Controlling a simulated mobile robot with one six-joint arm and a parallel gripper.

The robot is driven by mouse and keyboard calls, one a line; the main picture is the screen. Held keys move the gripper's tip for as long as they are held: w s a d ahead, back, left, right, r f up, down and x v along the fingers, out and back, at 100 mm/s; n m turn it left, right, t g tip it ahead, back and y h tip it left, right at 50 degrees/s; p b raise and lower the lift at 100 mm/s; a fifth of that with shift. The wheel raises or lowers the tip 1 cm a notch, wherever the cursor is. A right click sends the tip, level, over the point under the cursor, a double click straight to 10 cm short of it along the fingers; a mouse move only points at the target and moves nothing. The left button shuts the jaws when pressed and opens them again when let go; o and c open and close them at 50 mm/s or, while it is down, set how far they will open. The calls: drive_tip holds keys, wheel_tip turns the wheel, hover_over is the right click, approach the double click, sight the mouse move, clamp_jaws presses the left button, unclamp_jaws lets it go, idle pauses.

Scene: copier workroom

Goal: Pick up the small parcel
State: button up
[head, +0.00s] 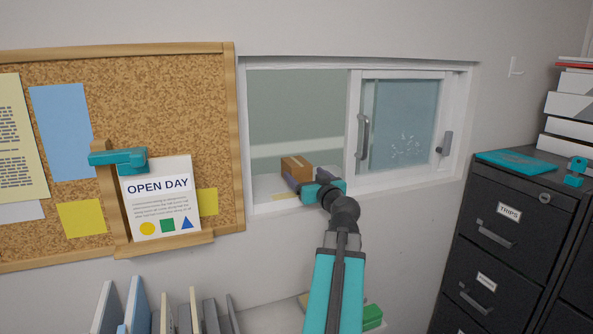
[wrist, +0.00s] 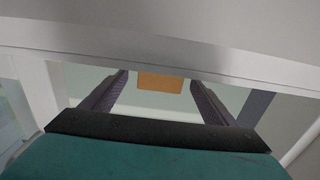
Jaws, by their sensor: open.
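The small parcel (head: 297,167) is a brown cardboard box on the ledge inside the open left half of the hatch window. My gripper (head: 296,184) reaches in at the hatch's lower edge, just in front of the parcel. In the wrist view the parcel (wrist: 160,83) shows beyond the fingertips, roughly centred between them. My gripper (wrist: 158,78) is open, its two dark fingers apart with nothing between them. The lower part of the parcel is partly hidden by my gripper in the head view.
The white hatch frame (head: 412,186) surrounds the opening, and a sliding glass pane (head: 400,110) covers its right half. A corkboard (head: 205,90) with an Open Day poster (head: 158,205) hangs left. A black filing cabinet (head: 500,262) stands right. Folders (head: 138,300) stand below.

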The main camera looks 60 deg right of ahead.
sight(303, 170)
idle(0.3)
drive_tip(key=shift+w+d+r+p, duration=0.3)
drive_tip(key=shift+w+p, duration=0.15)
drive_tip(key=shift+p, duration=0.1)
drive_tip(key=shift+p+x, duration=0.85)
drive_tip(key=shift+x, duration=0.2)
drive_tip(key=shift+p+x, duration=0.4)
drive_tip(key=shift+x, duration=0.65)
drive_tip(key=shift+a, duration=0.1)
drive_tip(key=c, duration=1.3)
drive_tip(key=shift+r, duration=0.1)
drive_tip(key=shift+c, duration=0.2)
drive_tip(key=shift+r+b, duration=1.45)
drive_tip(key=shift+r, duration=3.45)
